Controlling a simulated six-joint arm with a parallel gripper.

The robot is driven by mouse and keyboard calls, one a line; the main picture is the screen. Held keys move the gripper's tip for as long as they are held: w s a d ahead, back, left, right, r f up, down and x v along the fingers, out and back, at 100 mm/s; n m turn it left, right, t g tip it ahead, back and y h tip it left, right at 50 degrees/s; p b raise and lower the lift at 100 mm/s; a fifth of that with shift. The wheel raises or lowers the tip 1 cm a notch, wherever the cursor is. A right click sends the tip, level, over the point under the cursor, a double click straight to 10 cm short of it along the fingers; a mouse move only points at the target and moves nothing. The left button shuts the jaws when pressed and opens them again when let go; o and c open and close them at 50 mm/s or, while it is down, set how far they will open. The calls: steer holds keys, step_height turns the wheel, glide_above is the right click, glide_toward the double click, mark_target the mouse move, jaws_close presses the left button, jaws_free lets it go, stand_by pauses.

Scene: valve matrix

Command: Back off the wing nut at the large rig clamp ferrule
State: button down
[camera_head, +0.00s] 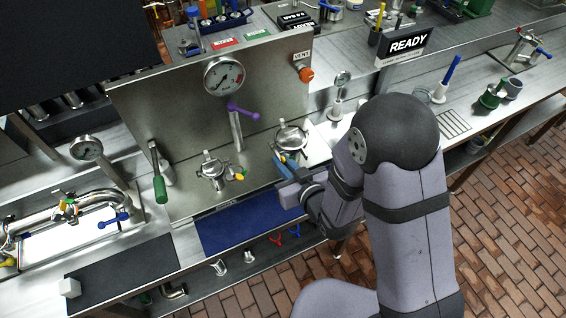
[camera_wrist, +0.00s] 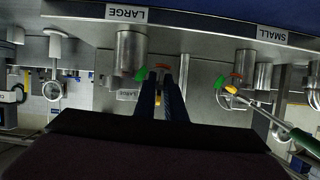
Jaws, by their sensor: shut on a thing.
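The large rig clamp ferrule (camera_head: 292,138) stands at the right of the steel rig plate in the head view, upright on its stub. In the wrist view, which is upside down, its pipe (camera_wrist: 131,55) is under the LARGE label. My gripper (camera_head: 283,160) reaches its near side, blue fingers close together. In the wrist view my gripper (camera_wrist: 163,98) is shut, with a bit of the yellow wing nut (camera_wrist: 158,99) between the fingers. Most of the nut is hidden. A green part (camera_wrist: 141,74) of the clamp shows beside the fingers.
The small clamp (camera_head: 213,170) stands to the left, with its own yellow wing nut (camera_head: 240,175). A purple-handled valve (camera_head: 241,110) rises between and behind the clamps. A green-handled lever (camera_head: 159,186) is farther left. The blue mat (camera_head: 235,228) in front is clear.

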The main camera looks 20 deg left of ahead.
steer(key=c, duration=1.9)
jaws_free()
steer(key=shift+r, duration=0.1)
steer(key=shift+c, duration=0.2)
steer(key=shift+d, duration=0.1)
steer(key=shift+w+m+p, duration=0.1)
steer(key=shift+m+p, duration=0.2)
steer(key=shift+p, duration=0.1)
